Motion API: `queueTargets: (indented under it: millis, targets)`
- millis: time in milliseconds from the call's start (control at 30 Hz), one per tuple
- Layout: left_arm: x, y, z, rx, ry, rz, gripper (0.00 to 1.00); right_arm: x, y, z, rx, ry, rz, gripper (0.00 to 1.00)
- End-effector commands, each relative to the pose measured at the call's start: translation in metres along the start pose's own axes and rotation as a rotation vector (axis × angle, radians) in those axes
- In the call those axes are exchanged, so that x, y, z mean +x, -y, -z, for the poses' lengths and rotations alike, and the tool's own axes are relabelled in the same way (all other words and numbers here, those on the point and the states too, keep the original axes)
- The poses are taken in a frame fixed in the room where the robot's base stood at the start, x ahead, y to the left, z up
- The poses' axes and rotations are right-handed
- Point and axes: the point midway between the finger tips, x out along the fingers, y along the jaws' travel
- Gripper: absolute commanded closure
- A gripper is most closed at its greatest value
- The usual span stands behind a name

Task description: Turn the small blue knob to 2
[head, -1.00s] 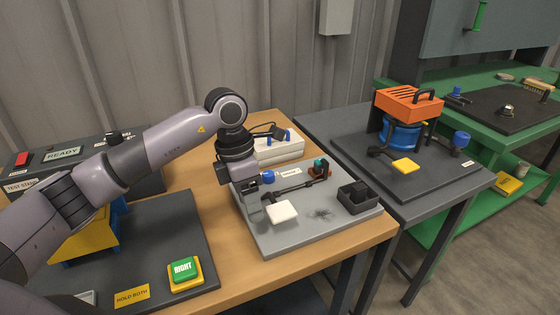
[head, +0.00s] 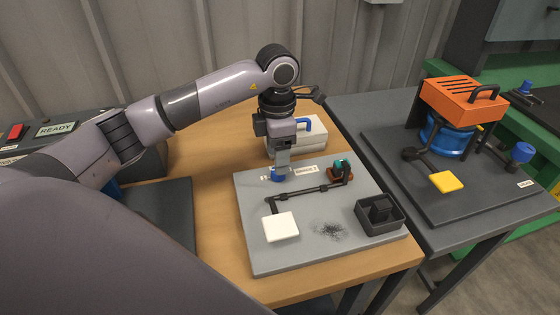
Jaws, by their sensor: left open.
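A small blue knob (head: 276,175) sits on the back left part of the grey board (head: 290,262), beside a white label (head: 306,170). My left gripper (head: 282,168) points down right over this knob, with its fingers at the knob and partly covering it. The jaws are open, and I cannot tell whether they touch the knob. The knob's pointer and the numbers of its scale cannot be read from here. My right gripper is not in view.
The board also bears a black linkage (head: 308,192), a white pad (head: 281,227), a teal-topped part (head: 341,168) and a black tray (head: 380,215). A white case (head: 312,137) stands behind. A stand with an orange top (head: 462,99) and another blue knob (head: 521,152) is at right.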

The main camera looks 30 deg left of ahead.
Motion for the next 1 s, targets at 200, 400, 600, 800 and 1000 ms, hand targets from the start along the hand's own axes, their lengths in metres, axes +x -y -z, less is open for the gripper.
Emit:
queueTargets:
  millis: [200,400,600,800,1000]
  targets:
    - [0.029,0.0,0.0,0.0,-0.001,0.001,0.41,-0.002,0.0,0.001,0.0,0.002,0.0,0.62]
    - [0.036,0.0,0.0,0.001,0.002,0.0,0.41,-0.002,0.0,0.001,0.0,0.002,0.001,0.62]
    - [0.036,0.0,0.0,0.001,0.002,0.0,0.5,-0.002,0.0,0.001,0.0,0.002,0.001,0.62]
    - [0.035,0.0,-0.001,0.001,0.002,0.0,0.97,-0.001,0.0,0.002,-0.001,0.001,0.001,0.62]
    - [0.035,0.0,-0.001,0.013,0.002,-0.001,0.96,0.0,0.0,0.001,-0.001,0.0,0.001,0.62]
